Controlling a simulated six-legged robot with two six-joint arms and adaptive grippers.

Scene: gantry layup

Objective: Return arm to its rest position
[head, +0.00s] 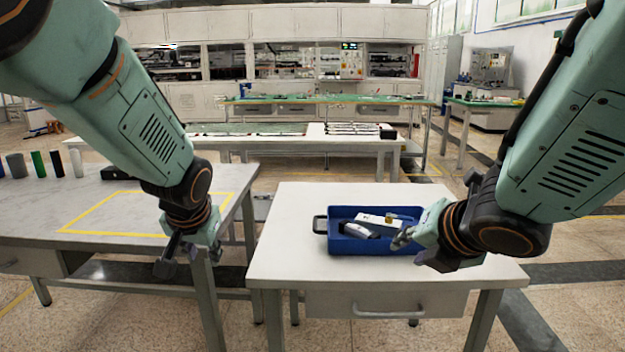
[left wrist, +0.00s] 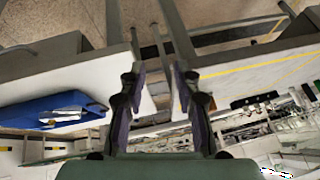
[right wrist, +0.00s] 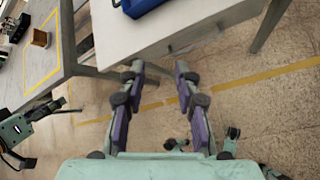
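My left gripper (head: 180,258) hangs at the right front edge of the left table, with its fingers pointing down. In the left wrist view its two fingers (left wrist: 157,84) are apart with nothing between them. My right gripper (head: 420,250) is at the right side of the blue bin, in front of part of it. In the right wrist view its fingers (right wrist: 159,74) are apart and empty, over the floor beyond the white table's edge.
The blue bin (head: 345,245) on the white table (head: 290,225) holds a white box (head: 378,220) and other small items. The left table (head: 60,210) has a yellow outline and several cylinders at the back left. A gap separates the two tables.

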